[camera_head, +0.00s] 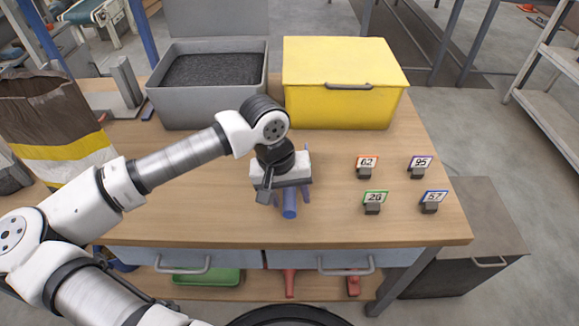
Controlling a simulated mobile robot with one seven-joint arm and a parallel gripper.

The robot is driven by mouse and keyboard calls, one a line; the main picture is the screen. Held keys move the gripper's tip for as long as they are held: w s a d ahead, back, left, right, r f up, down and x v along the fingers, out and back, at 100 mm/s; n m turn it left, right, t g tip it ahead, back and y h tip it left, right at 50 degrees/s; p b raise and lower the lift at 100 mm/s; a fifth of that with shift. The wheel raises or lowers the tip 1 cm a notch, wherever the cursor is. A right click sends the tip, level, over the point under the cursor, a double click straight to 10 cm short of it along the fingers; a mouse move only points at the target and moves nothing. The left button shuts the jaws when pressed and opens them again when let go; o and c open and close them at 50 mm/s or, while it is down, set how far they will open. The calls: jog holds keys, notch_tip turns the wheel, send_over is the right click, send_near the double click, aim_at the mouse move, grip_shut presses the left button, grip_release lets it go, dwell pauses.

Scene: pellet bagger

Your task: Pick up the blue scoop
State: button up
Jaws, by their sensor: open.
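The blue scoop (289,211) lies on the wooden workbench. The near end of its handle shows below my gripper, and a little blue shows above it. The rest of the scoop is hidden under my gripper and wrist. My gripper (289,197) is open and points down directly over the scoop, with the handle between its fingers. I cannot tell whether the fingers touch it.
A grey bin (160,104) of dark pellets and a closed yellow box (335,108) stand at the bench's back. Several numbered tags, including 62 (367,162), stand at right. A brown sack (45,105) stands at left. Two drawers (182,261) are below.

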jog(key=shift+f, duration=0.1)
grip_shut()
dwell(0.3)
